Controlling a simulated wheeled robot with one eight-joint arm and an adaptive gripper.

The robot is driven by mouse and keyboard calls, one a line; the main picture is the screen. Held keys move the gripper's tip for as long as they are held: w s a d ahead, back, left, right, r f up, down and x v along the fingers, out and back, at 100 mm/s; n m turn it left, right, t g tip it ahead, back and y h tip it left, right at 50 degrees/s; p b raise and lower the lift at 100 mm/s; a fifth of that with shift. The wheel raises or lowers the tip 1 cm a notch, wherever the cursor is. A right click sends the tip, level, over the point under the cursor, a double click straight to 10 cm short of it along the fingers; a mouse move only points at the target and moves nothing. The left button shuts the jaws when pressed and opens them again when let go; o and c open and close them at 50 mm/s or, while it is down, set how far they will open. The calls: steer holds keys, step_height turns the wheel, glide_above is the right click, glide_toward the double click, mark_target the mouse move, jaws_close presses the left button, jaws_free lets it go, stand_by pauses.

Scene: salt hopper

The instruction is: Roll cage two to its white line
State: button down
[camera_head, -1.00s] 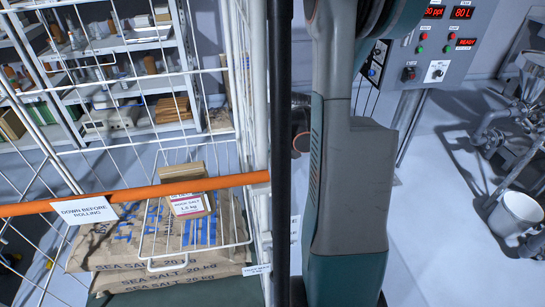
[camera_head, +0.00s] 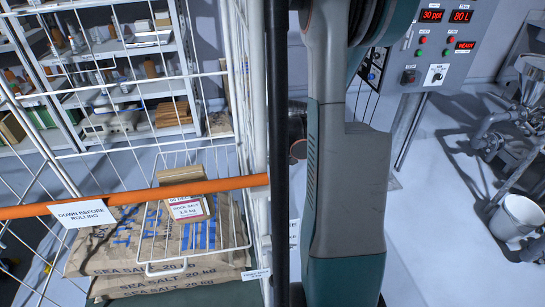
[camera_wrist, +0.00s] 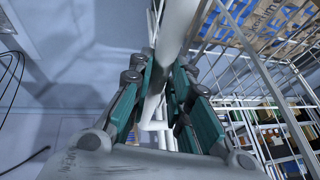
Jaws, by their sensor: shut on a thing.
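A roll cage of white wire mesh (camera_head: 110,152) fills the left of the head view. An orange bar (camera_head: 110,195) crosses it, with a "down before rolling" label (camera_head: 82,213). Brown sea salt sacks (camera_head: 165,262) lie in its bottom. A rock salt box (camera_head: 188,207) sits in a wire basket (camera_head: 200,268) above them. In the wrist view, my gripper (camera_wrist: 163,75) is shut on a white tube of the cage (camera_wrist: 178,28), with teal fingers on both sides. My gripper is hidden in the head view. No white line shows, and I cannot read a cage number.
Shelves with bottles and boxes (camera_head: 150,90) stand behind the cage. A grey control panel (camera_head: 435,45) with red displays stands at the back right. Pipework with a funnel (camera_head: 528,88) and a white bucket (camera_head: 515,217) are at the far right. The floor between is bare.

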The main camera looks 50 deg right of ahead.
steer(key=shift+w+a, duration=0.8)
steer(key=shift+a, duration=0.15)
steer(key=c, duration=1.7)
jaws_free()
steer(key=shift+o, duration=1.1)
steer(key=shift+d, duration=0.1)
steer(key=shift+s, duration=0.1)
steer(key=shift+d, duration=0.1)
steer(key=shift+s, duration=0.1)
steer(key=v, duration=1.2)
